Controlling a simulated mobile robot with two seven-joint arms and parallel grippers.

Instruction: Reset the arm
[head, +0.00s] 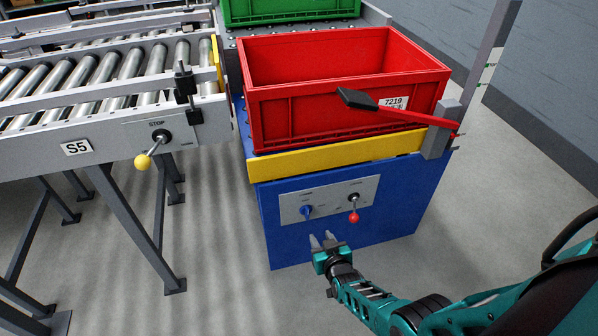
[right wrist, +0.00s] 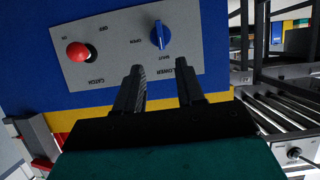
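A red arm (head: 412,115) with a black paddle end lies across the front right of a red crate (head: 290,115), reaching in from a grey post on the right. Below, a grey panel (head: 330,200) on the blue stand carries a blue knob (head: 306,210) and a red-ball lever (head: 353,217). The right wrist view shows the blue knob (right wrist: 160,35) and red ball (right wrist: 78,52), with labels upside down. My right gripper (head: 322,238) is open and empty in front of the panel, below the blue knob, apparently not touching it. My left gripper is out of view.
A roller conveyor (head: 110,75) marked S5 stands at left, with a yellow-ball STOP lever (head: 143,162). A green crate (head: 290,8) sits behind the red one. A yellow bar (head: 335,155) runs along the stand's front. Floor in front is clear.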

